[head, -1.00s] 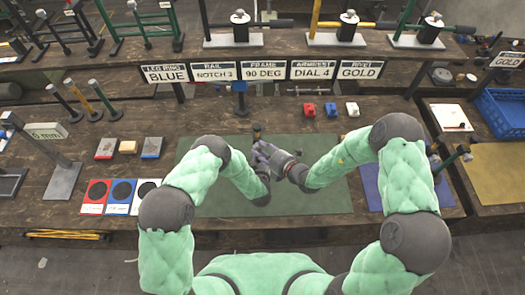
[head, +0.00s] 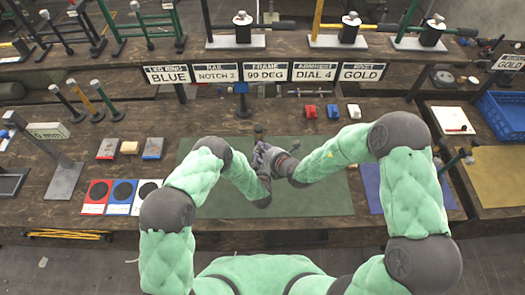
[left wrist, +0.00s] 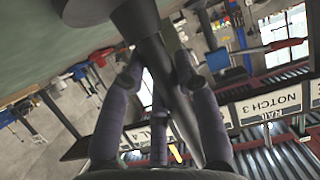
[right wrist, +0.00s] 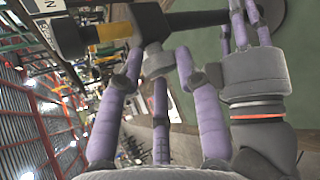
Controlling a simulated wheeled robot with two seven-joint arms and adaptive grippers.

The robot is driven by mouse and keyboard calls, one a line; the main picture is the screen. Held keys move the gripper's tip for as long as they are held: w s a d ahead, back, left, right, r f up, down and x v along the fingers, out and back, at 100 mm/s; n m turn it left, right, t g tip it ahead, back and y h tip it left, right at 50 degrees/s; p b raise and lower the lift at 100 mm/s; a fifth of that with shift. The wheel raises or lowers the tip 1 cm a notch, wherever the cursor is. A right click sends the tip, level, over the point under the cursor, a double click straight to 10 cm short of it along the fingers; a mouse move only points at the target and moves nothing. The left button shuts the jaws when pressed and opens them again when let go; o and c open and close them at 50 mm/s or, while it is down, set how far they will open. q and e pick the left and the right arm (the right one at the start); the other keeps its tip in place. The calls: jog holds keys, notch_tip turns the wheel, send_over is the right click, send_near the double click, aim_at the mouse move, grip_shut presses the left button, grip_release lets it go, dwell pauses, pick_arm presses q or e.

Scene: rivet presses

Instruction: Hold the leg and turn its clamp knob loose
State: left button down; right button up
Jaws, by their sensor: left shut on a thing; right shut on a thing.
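A dark leg (right wrist: 200,18) with a gold band and a thick black end stands on the green mat (head: 320,195). In the head view mostly its top (head: 259,130) shows. My left gripper (head: 263,172) is shut around its shaft; in the left wrist view the dark shaft (left wrist: 165,75) runs between the fingers. The round foot (right wrist: 268,18) shows beyond them in the right wrist view. My right gripper (right wrist: 155,75) is shut on the clamp knob (right wrist: 156,62) at the leg's side, below the gold band. The fingers partly hide the knob.
Signs (head: 267,73) stand along the back of the bench. Red, blue and white disc cards (head: 95,196) lie left of the mat. A blue crate (head: 500,115) is at the right. The mat's front is clear.

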jog(key=shift+s+f, duration=0.25)
jog(key=shift+f, duration=0.1)
jog(key=o, duration=1)
jog(key=shift+c, duration=0.2)
jog(key=shift+o, duration=1.1)
jog(key=shift+w+r, duration=0.15)
jog(key=shift+r, duration=0.1)
jog(key=shift+d+r, duration=0.15)
jog(key=v, duration=1.1)
jog(key=shift+s, duration=0.3)
jog(key=shift+d, duration=0.15)
